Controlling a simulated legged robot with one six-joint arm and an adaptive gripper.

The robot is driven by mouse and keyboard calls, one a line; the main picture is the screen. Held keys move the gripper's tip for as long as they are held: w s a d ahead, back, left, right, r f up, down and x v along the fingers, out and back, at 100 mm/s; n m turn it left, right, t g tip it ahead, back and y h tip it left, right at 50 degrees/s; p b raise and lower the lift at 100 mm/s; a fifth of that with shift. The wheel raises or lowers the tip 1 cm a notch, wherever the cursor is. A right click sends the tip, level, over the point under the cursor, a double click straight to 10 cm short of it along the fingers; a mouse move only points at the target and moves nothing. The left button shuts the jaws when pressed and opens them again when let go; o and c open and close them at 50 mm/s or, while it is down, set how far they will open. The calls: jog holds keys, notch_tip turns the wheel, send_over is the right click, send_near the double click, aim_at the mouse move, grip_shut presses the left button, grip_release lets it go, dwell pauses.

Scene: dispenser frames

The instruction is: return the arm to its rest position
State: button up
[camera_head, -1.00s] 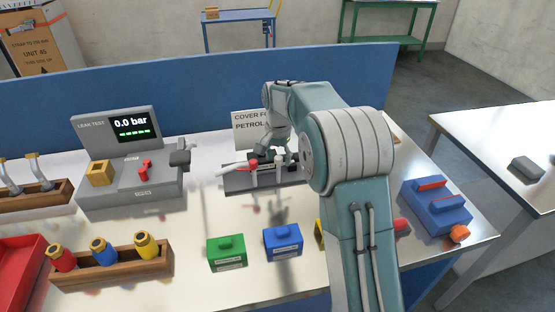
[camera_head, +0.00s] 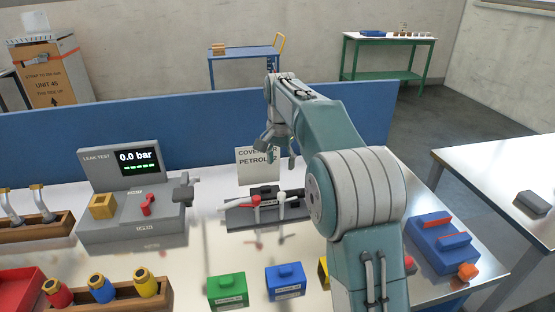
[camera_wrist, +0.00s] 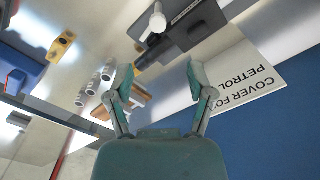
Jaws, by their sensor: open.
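My arm rises from the lower right of the head view, and its forearm reaches back over the bench. My gripper (camera_head: 277,150) hangs in the air in front of the white sign (camera_head: 258,176) that reads "COVER" and "PETROL". In the wrist view my gripper (camera_wrist: 158,80) has its two fingers spread wide with nothing between them. The sign (camera_wrist: 262,80) shows there upside down at the right. The dark fixture (camera_head: 290,208) with red and white handles stands on the bench below my gripper, apart from it.
A grey leak tester (camera_head: 128,225) reading 0.0 bar stands at left. Green (camera_head: 227,291) and blue (camera_head: 285,281) blocks sit at the bench front. A blue unit with red bars (camera_head: 440,241) is at right. A blue partition (camera_head: 60,135) runs behind the bench.

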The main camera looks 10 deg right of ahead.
jog(key=s+r+n+t, duration=0.15)
jog(key=s+r, duration=0.25)
jog(key=s, duration=0.5)
jog(key=s+r+n+t, duration=0.1)
jog(key=s+r+n, duration=0.15)
jog(key=s, duration=0.55)
jog(key=s+f+n+t, duration=0.1)
jog(key=s+f+n, duration=0.1)
jog(key=s, duration=0.7)
jog(key=s+f+n+t, duration=0.1)
jog(key=s+f, duration=0.3)
jog(key=s, duration=0.5)
jog(key=shift+f+n+t, duration=0.25)
jog(key=shift+n+t, duration=0.15)
jog(key=shift+t, duration=0.15)
